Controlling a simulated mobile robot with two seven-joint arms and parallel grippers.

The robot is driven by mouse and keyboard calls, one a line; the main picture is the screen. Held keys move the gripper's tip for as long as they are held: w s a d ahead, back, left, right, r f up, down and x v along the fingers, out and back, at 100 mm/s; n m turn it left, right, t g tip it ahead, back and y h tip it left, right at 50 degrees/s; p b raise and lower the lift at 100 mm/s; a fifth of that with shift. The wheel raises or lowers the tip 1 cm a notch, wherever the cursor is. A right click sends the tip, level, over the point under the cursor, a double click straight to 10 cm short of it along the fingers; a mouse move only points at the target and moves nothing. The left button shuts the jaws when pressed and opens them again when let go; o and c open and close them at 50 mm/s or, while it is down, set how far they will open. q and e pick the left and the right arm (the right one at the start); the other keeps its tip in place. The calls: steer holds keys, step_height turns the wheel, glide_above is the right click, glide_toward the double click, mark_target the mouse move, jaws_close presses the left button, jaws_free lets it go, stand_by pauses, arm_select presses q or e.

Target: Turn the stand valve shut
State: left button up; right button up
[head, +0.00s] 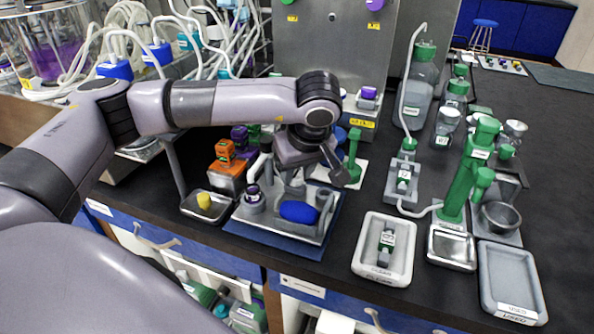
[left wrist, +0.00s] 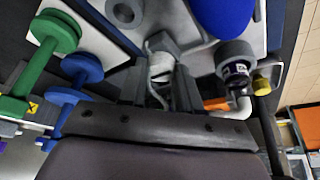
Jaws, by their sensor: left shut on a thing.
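My left gripper (head: 318,172) reaches down over a grey stand (head: 295,238) on a blue mat. In the left wrist view its two dark fingers (left wrist: 161,88) close around a pale grey, upright part, which I take to be the stand valve (left wrist: 161,62). A grey cap shows above that part. In the head view the gripper largely hides it, and its turn angle cannot be read. A blue oval bulb (head: 299,212) lies on the stand just in front of the gripper; it also shows in the left wrist view (left wrist: 222,14). My right gripper is out of view.
A small tray (head: 190,208) holds a yellow piece. Orange blocks (head: 226,165) stand behind. A green post (head: 354,150) is close on the right. Dark bench is free before the white tray (head: 366,266).

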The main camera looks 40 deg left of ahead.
arm_select(q)
steer(key=shift+r, duration=0.1)
stand_by(0.3)
steer(key=o, duration=1.1)
steer(key=shift+c, duration=0.2)
steer(key=shift+d, duration=0.1)
steer(key=v, duration=0.7)
